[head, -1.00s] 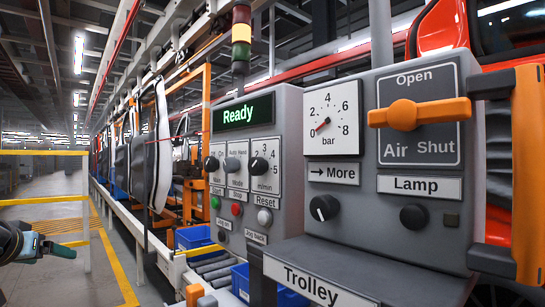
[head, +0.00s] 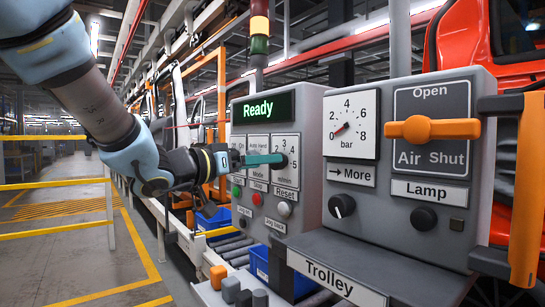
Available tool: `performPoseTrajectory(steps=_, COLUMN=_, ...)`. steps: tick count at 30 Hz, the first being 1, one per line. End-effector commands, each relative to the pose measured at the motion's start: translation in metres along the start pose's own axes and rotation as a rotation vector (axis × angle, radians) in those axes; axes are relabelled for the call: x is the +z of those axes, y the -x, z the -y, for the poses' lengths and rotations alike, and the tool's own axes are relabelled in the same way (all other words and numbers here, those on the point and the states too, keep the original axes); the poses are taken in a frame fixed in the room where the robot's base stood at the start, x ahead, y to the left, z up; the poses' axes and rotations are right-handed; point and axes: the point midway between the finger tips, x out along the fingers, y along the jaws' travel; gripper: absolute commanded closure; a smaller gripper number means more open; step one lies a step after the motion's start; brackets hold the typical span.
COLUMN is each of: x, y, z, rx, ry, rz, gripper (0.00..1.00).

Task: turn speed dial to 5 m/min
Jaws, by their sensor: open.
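The speed dial (head: 281,165) is a small black knob on the grey control panel (head: 311,150), above the label "m/min", with numbers around it. My gripper (head: 283,160) has teal fingers and reaches in from the left, across the mode knob, with its tips at the speed dial. It is open. The fingers hide part of the dial, so I cannot tell where its pointer stands or whether the fingers touch it. The green display (head: 258,108) above reads "Ready".
Below the dials are a green button (head: 236,191), a red Stop button (head: 257,198) and a white Reset button (head: 284,209). To the right, a second box carries a pressure gauge (head: 351,125), an orange air handle (head: 432,129) and the Trolley shelf (head: 390,255).

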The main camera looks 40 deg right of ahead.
Motion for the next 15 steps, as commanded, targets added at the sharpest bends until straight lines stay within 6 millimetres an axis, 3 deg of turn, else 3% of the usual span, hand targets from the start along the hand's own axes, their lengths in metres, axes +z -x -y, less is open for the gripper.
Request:
performPoseTrajectory(steps=6, x=-0.001, y=-0.030, z=0.000, rx=0.000, ry=0.002, rz=0.001, gripper=0.19)
performPoseTrajectory(steps=15, x=0.000, y=-0.038, z=0.000, rx=-0.002, ry=0.000, rz=0.000, gripper=0.19)
